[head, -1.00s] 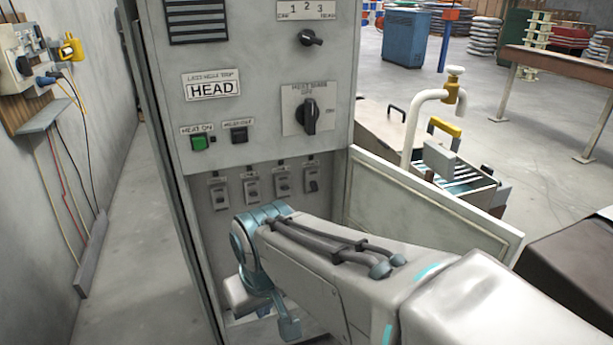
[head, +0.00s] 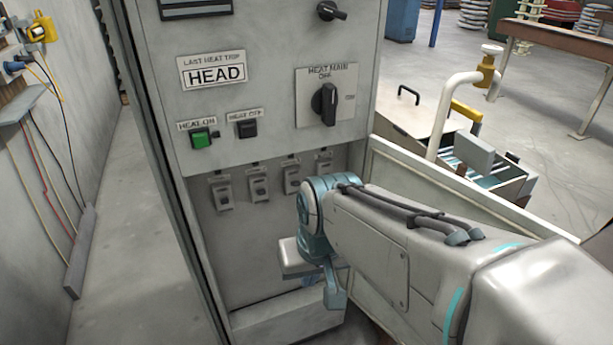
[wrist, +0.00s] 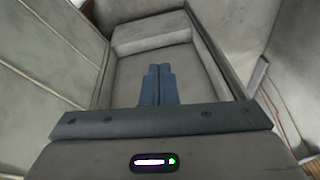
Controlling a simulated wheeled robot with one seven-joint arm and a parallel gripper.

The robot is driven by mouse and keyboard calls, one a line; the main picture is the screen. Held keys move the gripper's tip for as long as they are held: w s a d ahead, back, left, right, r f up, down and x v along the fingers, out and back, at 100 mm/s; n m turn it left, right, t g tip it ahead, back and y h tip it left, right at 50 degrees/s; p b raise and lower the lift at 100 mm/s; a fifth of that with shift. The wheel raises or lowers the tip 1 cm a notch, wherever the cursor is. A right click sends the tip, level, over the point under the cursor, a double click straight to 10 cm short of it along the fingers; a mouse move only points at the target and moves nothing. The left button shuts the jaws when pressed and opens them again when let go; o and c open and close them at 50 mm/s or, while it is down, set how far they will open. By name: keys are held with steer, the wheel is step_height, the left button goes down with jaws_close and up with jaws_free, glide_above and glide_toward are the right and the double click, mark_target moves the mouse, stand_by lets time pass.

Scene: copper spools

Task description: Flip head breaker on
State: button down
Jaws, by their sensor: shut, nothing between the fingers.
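Several small breakers sit in a row in the open lower recess of the grey cabinet (head: 175,95). In the head view they are the far left breaker (head: 222,192), a second (head: 258,185), a third (head: 292,177) and the far right one (head: 324,162), partly hidden by my arm. Their small tags are unreadable, so I cannot tell which is the head breaker or its setting. My gripper is largely hidden behind my wrist in the head view, below the row. In the wrist view my gripper (wrist: 157,70) is shut and empty, pointing into the recess; no breaker shows there.
A HEAD trip sign (head: 214,75), a heat main knob (head: 329,103), a green button (head: 202,139) and a black button (head: 246,129) are above the row. The open door panel (head: 440,190) stands right of the recess. A ledge (head: 285,318) crosses its bottom.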

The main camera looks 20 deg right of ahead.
steer(key=w+a+f+m+y+b, duration=0.4)
steer(key=a+f+m+y+b, duration=0.1)
steer(key=f+m+b, duration=0.25)
steer(key=w+d+f+m+t+y+b, duration=0.1)
steer(key=w+f+m+t+y+b, duration=0.3)
steer(key=w+m+b, duration=0.45)
steer(key=w+d+f+m+t+h+b, duration=0.1)
steer(key=w+d+m+t+h+b, duration=0.3)
steer(key=d+m, duration=0.5)
steer(key=w+d+f+m+t+h+b, duration=0.1)
steer(key=w+d+m+t+h+b, duration=0.4)
steer(key=d+m+t, duration=0.4)
steer(key=w+d+b, duration=0.1)
steer(key=w+d, duration=0.1)
steer(key=d, duration=0.3)
steer(key=shift+d+f+m, duration=0.25)
steer(key=shift+m, duration=0.05)
steer(key=w+r+b, duration=0.1)
steer(key=w+b, duration=0.1)
steer(key=w, duration=0.7)
steer(key=shift+w+a+r, duration=0.2)
steer(key=shift+w+r, duration=0.05)
steer(key=shift+w, duration=0.15)
